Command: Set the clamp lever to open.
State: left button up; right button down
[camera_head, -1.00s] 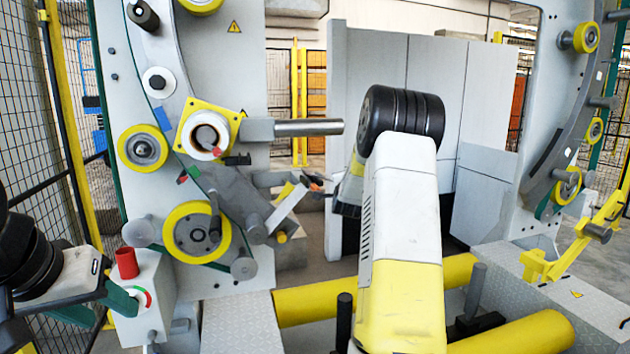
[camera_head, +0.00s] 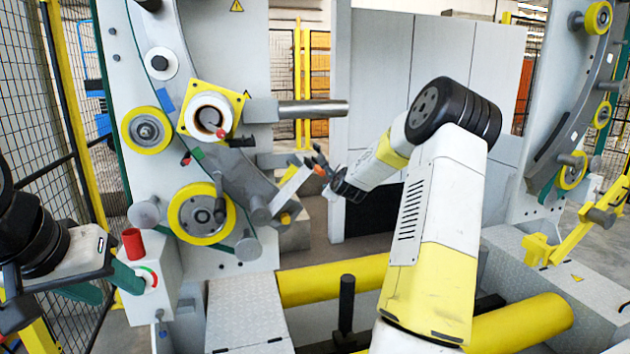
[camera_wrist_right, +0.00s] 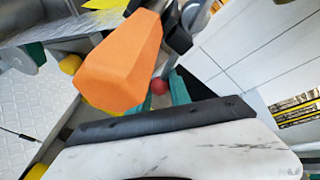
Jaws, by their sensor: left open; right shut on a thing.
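A red cylindrical knob (camera_head: 133,243) stands on a grey-white box (camera_head: 155,300) at the lower left. A red and green arc marks the box front; I take this to be the clamp lever, and its exact setting is unclear. My left gripper (camera_head: 124,278) is open, its green fingers close to the box front beside the arc; I cannot tell if they touch it. My right gripper (camera_head: 322,168) is at the machine's centre. In the right wrist view, it is shut on an orange block-like piece (camera_wrist_right: 120,62) that hides part of its green fingers.
A grey machine frame with yellow rollers (camera_head: 201,213) stands behind the box. A metal bar (camera_head: 312,108) juts out above my right gripper. Yellow horizontal cylinders (camera_head: 335,278) lie low in front. A wire fence (camera_head: 25,110) runs along the left.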

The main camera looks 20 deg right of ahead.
jog(key=shift+w+a+f+m+y, duration=0.15)
jog(key=shift+a+m+y, duration=0.35)
jog(key=shift+a+m, duration=0.5)
jog(key=shift+a, duration=0.15)
jog(key=c, duration=1.2)
grip_release()
jog(key=v, duration=0.7)
jog(key=shift+s, duration=0.4)
jog(key=shift+s, duration=0.1)
